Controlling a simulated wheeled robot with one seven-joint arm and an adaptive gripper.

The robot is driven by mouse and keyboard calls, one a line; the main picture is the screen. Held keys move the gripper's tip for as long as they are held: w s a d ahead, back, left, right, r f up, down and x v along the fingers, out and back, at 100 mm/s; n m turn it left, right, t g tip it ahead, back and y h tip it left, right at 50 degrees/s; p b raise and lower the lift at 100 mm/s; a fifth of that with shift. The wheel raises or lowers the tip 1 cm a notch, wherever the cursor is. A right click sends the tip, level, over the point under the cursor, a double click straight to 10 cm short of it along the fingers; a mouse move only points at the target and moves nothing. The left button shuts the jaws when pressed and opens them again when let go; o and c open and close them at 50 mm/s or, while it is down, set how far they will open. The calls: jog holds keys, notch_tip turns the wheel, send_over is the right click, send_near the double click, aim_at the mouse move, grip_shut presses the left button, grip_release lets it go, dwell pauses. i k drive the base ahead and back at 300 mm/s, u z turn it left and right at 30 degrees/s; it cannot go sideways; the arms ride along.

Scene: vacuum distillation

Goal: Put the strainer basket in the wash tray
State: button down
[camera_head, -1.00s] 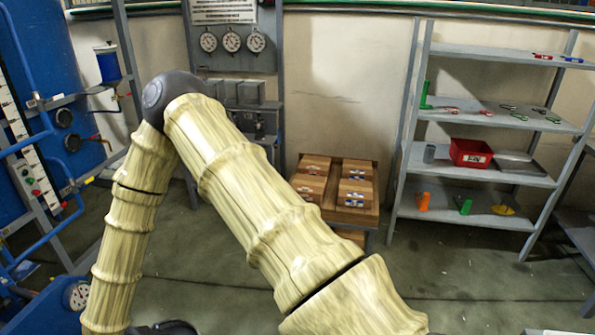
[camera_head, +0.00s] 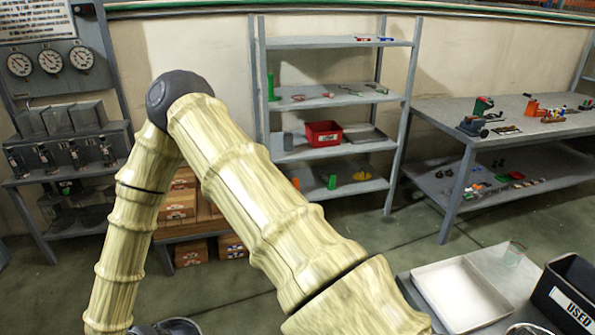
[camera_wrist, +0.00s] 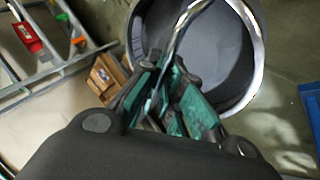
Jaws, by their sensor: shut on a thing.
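In the wrist view my gripper (camera_wrist: 172,92) is shut on the thin metal handle of the strainer basket (camera_wrist: 225,55). The basket is a round grey vessel with a shiny metal rim, hanging just beyond the green finger pads. Fingers and handle cover part of it, and its full underside is hidden. A white, shallow, rectangular tray (camera_head: 458,296), which looks like the wash tray, lies at the lower right of the head view and appears empty.
A round metal thing (camera_head: 527,329) is cut off at the bottom edge. A shelf rack (camera_head: 335,150) and a workbench (camera_head: 500,130) stand behind, beyond open floor.

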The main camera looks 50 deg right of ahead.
aim_at(457, 295)
jog(key=i, duration=2)
jog(key=z, duration=3.7)
